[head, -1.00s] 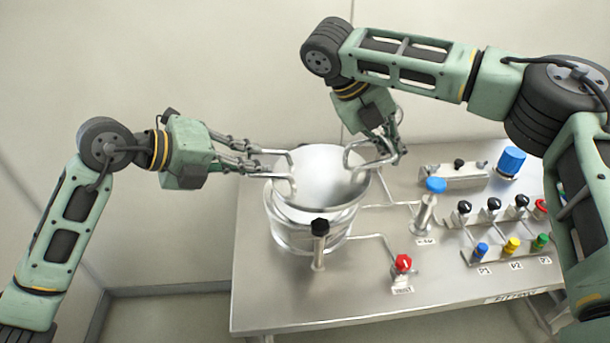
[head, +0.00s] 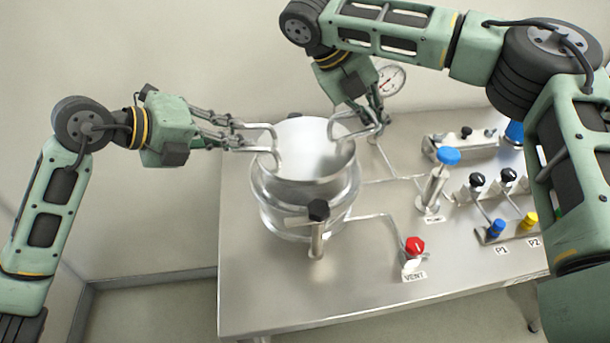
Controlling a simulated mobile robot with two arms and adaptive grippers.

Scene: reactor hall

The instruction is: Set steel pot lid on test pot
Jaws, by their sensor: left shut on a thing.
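The steel pot lid (head: 305,152) is a shiny round disc with a loop handle at its left and another at its right. It is over the mouth of the steel test pot (head: 290,212), which stands on the steel table. Whether the lid rests on the rim or hovers just above it, I cannot tell. My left gripper (head: 240,138) is shut on the lid's left handle. My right gripper (head: 374,120) is at the lid's right handle; its fingers are partly hidden, so its grip is unclear.
A black-knobbed post (head: 317,225) stands close in front of the pot. A red vent valve (head: 414,248), a blue-topped valve (head: 447,157) and several coloured knobs are to the right on the table (head: 300,290). A gauge (head: 390,80) is behind my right gripper. The table's front left is clear.

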